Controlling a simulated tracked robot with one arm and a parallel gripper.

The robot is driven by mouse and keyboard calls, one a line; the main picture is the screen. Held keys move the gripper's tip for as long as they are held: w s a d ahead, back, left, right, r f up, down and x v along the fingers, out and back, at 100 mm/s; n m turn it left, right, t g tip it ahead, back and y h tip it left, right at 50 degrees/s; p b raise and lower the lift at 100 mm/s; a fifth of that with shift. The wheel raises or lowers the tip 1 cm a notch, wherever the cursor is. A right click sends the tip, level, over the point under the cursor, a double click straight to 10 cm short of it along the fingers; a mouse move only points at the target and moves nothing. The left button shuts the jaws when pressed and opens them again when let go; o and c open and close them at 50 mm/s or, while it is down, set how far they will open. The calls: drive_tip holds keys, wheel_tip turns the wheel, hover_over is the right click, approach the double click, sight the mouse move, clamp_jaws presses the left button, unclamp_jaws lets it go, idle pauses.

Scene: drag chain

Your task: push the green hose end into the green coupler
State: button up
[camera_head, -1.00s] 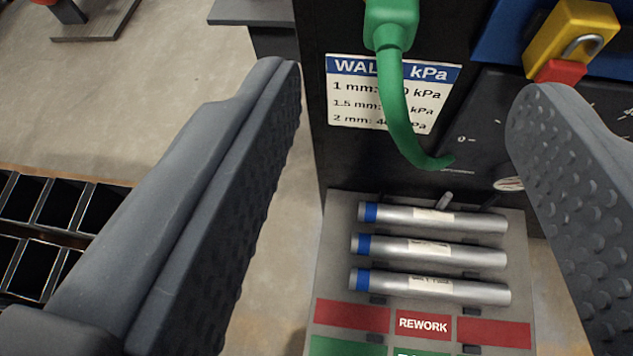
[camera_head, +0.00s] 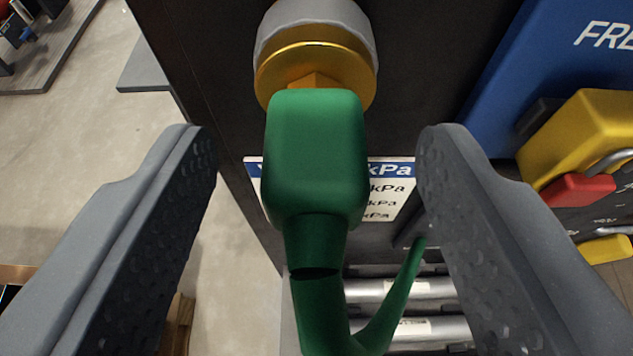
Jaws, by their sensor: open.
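The green hose end (camera_head: 316,160) is a rounded green block in the middle of the view. A green hose (camera_head: 318,310) runs down from it and curves up to the right. Above it is a brass collar (camera_head: 316,68) with a grey ring (camera_head: 315,22). The block's top lies against the brass neck in the picture; I cannot tell how deeply they join. No separate green coupler can be told apart. My gripper (camera_head: 318,140) is open, one finger left and one right of the green block, with a visible gap on both sides.
A dark panel (camera_head: 200,60) stands behind, with a wall/kPa label (camera_head: 390,190) partly hidden by the hose end. A yellow and red lock block (camera_head: 575,150) is close right of the right finger. Silver tubes (camera_head: 430,330) lie below. Open floor (camera_head: 80,150) is at the left.

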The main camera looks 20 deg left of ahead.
drive_tip(key=shift+x, duration=1.05)
clamp_jaws()
drive_tip(key=shift+s, duration=0.35)
drive_tip(key=shift+s+d, duration=0.1)
drive_tip(key=shift+s, duration=0.2)
drive_tip(key=shift+s+d+b, duration=0.2)
drive_tip(key=shift+s+b, duration=0.05)
drive_tip(key=shift+s, duration=0.25)
drive_tip(key=shift+s+d+b, duration=0.15)
drive_tip(key=shift+s+b, duration=0.1)
drive_tip(key=shift+s, duration=0.3)
